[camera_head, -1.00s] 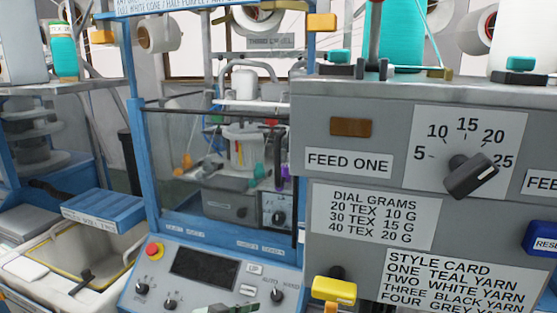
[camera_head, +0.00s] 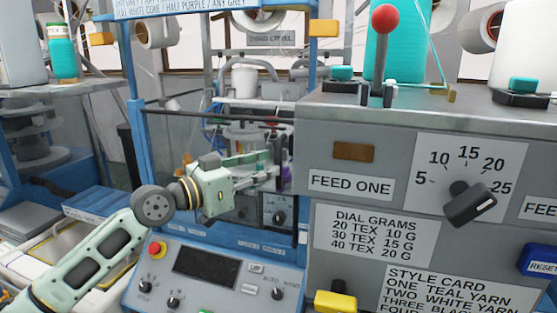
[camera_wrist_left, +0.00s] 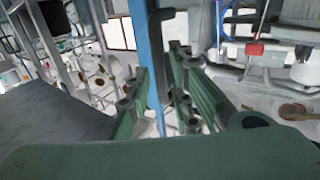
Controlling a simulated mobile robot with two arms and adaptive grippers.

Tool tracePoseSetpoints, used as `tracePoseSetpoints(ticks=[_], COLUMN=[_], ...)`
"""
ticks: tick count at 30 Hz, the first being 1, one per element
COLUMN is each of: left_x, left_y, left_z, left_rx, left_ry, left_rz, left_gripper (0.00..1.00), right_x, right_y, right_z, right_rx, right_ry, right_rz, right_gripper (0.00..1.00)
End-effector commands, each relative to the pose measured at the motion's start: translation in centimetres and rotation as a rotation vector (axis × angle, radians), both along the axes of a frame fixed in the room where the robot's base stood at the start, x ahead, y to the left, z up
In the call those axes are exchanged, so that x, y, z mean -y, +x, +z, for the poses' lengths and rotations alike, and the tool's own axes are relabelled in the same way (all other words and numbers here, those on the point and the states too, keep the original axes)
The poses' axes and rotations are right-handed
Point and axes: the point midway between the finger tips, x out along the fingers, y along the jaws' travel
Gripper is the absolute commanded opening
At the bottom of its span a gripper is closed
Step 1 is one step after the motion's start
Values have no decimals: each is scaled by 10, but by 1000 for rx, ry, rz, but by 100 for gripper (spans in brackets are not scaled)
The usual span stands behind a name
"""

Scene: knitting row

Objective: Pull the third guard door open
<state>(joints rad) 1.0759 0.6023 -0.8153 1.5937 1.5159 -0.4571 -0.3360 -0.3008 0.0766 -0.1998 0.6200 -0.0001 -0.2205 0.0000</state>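The guard door (camera_head: 168,145) is a clear pane in a blue frame, with a dark rail across its top. It looks closed, with knitting parts behind it. My left gripper (camera_head: 277,165) is in front of the pane near its right edge, by the grey cabinet. In the left wrist view, its two green fingers (camera_wrist_left: 160,108) are apart. A blue upright (camera_wrist_left: 147,45) and a dark bar, perhaps the door handle, show between or just beyond them. I cannot tell whether the fingers touch the bar. My right gripper is not in view.
The grey cabinet (camera_head: 330,235) with its dial stands close on the right. The control panel (camera_head: 230,268) with a red button is below the door. A blue tray (camera_head: 100,207) and a bin lie left, partly behind my arm.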

Motion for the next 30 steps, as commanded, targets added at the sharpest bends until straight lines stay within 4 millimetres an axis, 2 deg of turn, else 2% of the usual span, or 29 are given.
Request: tracePoseSetpoints(ticks=[1, 7, 19, 26, 30], left_x=[8, 28, 34, 34, 34], left_y=[6, 22, 27, 27, 27], left_z=[6, 3, 0, 0, 0], left_rx=[-2, -2, 0, -1, -1], left_ry=[-2, 0, 0, 1, 1], left_rz=[-1, -1, 0, 0, 0], left_gripper=[20, 20, 20, 0, 0], right_x=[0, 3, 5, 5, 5], right_y=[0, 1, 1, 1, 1], right_z=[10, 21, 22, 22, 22], right_rx=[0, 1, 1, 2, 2], right_ry=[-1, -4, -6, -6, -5], right_rz=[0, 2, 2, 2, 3], right_gripper=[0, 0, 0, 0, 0])
